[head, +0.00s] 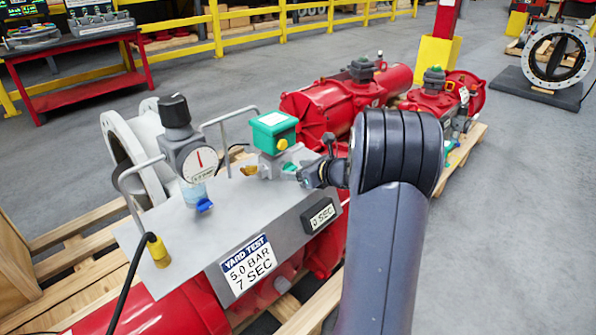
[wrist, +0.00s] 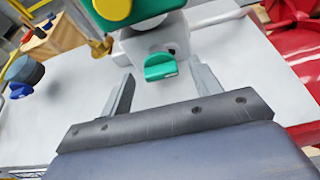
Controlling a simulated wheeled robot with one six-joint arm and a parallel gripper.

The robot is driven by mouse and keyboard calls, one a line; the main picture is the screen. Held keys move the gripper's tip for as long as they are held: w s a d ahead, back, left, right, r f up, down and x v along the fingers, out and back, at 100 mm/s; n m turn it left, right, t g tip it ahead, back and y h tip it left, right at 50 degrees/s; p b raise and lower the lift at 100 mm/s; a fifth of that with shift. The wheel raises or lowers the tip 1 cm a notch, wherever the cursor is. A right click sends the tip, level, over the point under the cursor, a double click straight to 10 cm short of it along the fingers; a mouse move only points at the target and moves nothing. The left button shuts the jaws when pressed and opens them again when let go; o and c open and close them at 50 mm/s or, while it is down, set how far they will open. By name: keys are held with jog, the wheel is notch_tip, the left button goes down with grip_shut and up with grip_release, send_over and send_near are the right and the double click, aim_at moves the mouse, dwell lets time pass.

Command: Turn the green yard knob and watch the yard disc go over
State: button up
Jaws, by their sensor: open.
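The green knob (wrist: 160,66) sticks out of a grey valve body below a green box (head: 273,130). In the wrist view it lies between the two fingers of my gripper (wrist: 162,76). The fingers are open, with a gap visible on each side of the knob. In the head view my gripper (head: 303,174) reaches in from the right to the knob, which is partly hidden by it. A round yellow disc (head: 282,144) is on the front of the green box; it also shows at the top of the wrist view (wrist: 113,8). I see no marking on it.
A gauge (head: 199,163) with a black-topped regulator and blue knob stands left on the grey panel (head: 165,245). Upright grey handle bars (head: 212,127) stand beside it. A 0 SEC display (head: 319,215) is on the panel's front. Red actuators (head: 320,105) lie behind.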

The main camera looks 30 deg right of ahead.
jog(key=c, duration=1)
jog(key=shift+f+b, duration=0.2)
jog(key=shift+b, duration=0.6)
jog(key=n+b, duration=0.1)
jog(key=b, duration=0.1)
jog(key=n+h+b, duration=0.1)
jog(key=b, duration=0.3)
jog(key=shift+a+f+n+t+h+b, duration=0.3)
jog(key=shift+n+h, duration=0.1)
jog(key=n+t+h+b, duration=0.1)
jog(key=n+b, duration=0.1)
jog(key=b, duration=0.4)
jog(key=shift+s+a, duration=0.15)
jog(key=shift+a, duration=0.05)
jog(key=shift+n+h+b, duration=0.4)
jog(key=shift+n+b, duration=0.1)
jog(key=shift+b, duration=0.75)
jog(key=shift+r+b, duration=0.2)
jog(key=shift+b, duration=0.2)
